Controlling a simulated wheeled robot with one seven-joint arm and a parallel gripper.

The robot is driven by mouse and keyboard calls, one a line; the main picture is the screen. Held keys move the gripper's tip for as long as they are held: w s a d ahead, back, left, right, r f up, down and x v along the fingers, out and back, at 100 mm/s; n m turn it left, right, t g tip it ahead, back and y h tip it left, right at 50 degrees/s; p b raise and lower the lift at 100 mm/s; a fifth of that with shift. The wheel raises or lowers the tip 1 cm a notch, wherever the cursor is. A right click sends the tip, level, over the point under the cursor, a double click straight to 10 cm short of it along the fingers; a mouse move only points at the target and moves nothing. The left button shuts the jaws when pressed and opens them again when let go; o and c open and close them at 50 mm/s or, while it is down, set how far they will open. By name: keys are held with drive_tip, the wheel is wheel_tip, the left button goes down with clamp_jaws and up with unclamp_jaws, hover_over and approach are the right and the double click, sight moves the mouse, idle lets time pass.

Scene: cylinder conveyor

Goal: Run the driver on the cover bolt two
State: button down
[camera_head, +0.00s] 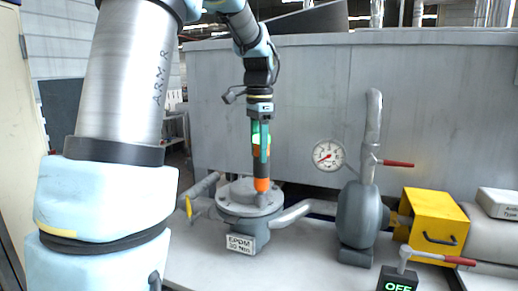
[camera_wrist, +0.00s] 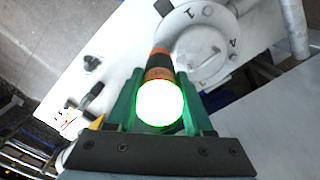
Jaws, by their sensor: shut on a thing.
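My gripper (camera_head: 261,143) is shut on the driver (camera_head: 262,184), an upright tool with orange and dark bands and a bright green-lit end. In the wrist view, the green fingers of my gripper (camera_wrist: 160,100) stand either side of the driver (camera_wrist: 159,62). The driver's lower end is over the round grey cover (camera_head: 236,203), near its right side in the head view. The cover (camera_wrist: 212,62) carries dark numbers around its rim in the wrist view. The bolt under the driver is hidden, and I cannot tell whether the tip touches it.
A sign (camera_head: 240,244) reading "EPDM 30 Nm" is on the cover's housing. To the right are a gauge (camera_head: 328,155), a grey pump (camera_head: 362,215), a yellow box (camera_head: 432,225) and a display (camera_head: 397,281) reading OFF. A large grey tank (camera_head: 300,110) stands behind.

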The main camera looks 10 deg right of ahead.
drive_tip(key=shift+f, duration=0.6)
idle(1.2)
drive_tip(key=shift+r+p, duration=1.75)
drive_tip(key=shift+r, duration=0.15)
